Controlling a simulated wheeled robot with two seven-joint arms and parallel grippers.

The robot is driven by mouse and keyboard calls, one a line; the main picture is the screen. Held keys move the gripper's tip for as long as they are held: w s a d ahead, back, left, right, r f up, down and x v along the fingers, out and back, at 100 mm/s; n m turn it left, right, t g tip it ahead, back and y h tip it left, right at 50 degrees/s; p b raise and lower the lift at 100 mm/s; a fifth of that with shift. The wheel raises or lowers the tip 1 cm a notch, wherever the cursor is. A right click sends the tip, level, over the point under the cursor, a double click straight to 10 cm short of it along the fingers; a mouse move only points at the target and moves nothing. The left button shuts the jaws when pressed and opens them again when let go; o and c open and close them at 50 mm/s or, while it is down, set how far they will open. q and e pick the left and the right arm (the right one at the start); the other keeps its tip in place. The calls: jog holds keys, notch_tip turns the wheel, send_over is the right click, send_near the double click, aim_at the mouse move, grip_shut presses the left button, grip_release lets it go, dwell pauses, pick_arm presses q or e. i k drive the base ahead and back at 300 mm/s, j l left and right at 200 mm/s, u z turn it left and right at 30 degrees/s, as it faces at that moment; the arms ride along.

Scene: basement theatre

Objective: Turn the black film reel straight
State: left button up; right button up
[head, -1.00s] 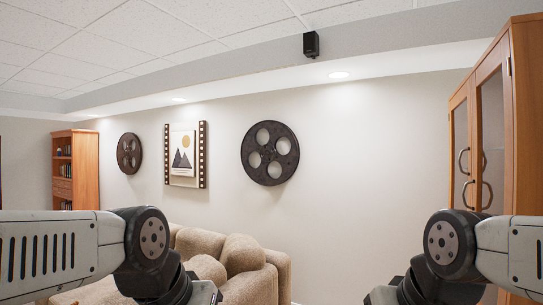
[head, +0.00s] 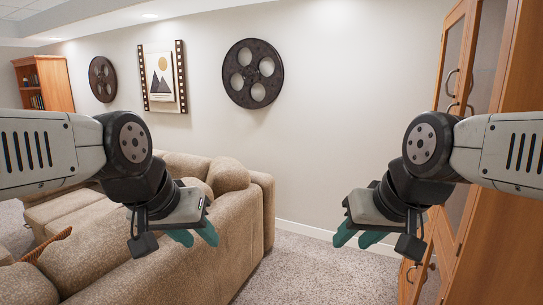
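Two dark film reels hang on the back wall. The larger, nearer black film reel (head: 252,97) is right of the framed picture, with several round holes. The smaller black film reel (head: 103,78) is left of the picture, seen more at an angle. I cannot tell from here how far either is turned. My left gripper (head: 195,236) is in front of the sofa, its teal fingers apart and empty. My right gripper (head: 357,238) is over the carpet near the cabinet, its fingers also apart and empty. Both are well short of the wall and below the reels.
A tan sofa (head: 160,262) fills the lower left, its end below the nearer reel. A wooden cabinet (head: 480,220) stands at the right. The framed mountain picture (head: 161,77) hangs between the reels. A bookcase (head: 44,85) stands far left. Carpet (head: 295,272) is free between sofa and cabinet.

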aim_at(260, 49)
jog(key=i+z, duration=0.15)
jog(key=i, duration=1.55)
